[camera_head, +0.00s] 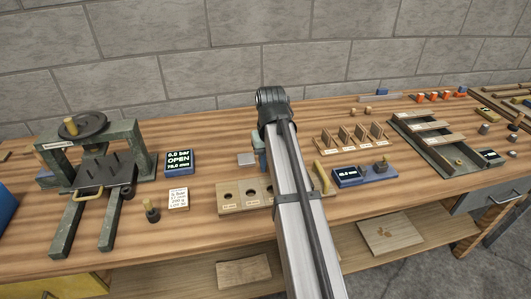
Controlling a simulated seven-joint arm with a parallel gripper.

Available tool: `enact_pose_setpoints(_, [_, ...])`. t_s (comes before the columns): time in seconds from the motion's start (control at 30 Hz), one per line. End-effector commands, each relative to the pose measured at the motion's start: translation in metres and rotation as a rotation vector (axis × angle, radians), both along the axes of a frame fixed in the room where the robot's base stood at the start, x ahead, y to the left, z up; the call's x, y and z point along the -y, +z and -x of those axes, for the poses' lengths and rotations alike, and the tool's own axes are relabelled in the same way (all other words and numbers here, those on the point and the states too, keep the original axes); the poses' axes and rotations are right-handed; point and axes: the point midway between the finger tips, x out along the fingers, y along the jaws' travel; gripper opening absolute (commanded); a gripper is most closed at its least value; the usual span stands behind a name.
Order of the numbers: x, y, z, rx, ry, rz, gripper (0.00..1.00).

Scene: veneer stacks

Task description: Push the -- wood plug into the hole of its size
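A light wood board with dark round holes (240,208) lies near the front edge of the bench, left of my arm. Three holes show, with small labels in front that I cannot read; my arm covers part of the board. Two small wood pieces, one at the left (352,109) and one at the right (368,110), lie at the back of the bench; they may be plugs. I cannot tell their sizes. My arm reaches up from the bottom middle and bends down behind itself. Only a bluish part of my gripper end (258,143) shows beside the arm; the fingers are hidden.
A dark green press (122,137) and a display reading OPEN (179,163) stand left. A white card (178,199) and a dark knobbed piece (151,211) lie in front. Right are a slotted wood rack (350,146), a blue gauge (349,178) and a green stepped tray (462,168).

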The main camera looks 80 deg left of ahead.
Motion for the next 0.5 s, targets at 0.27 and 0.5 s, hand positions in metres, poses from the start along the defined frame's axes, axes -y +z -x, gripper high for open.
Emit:
enact_pose_setpoints(0.27, [0.0113, -0.0015, -0.0077, 0.000, -0.049, 0.000, 0.00])
enact_pose_setpoints(0.5, [0.0110, -0.0014, -0.0076, 0.000, -0.049, 0.000, 0.00])
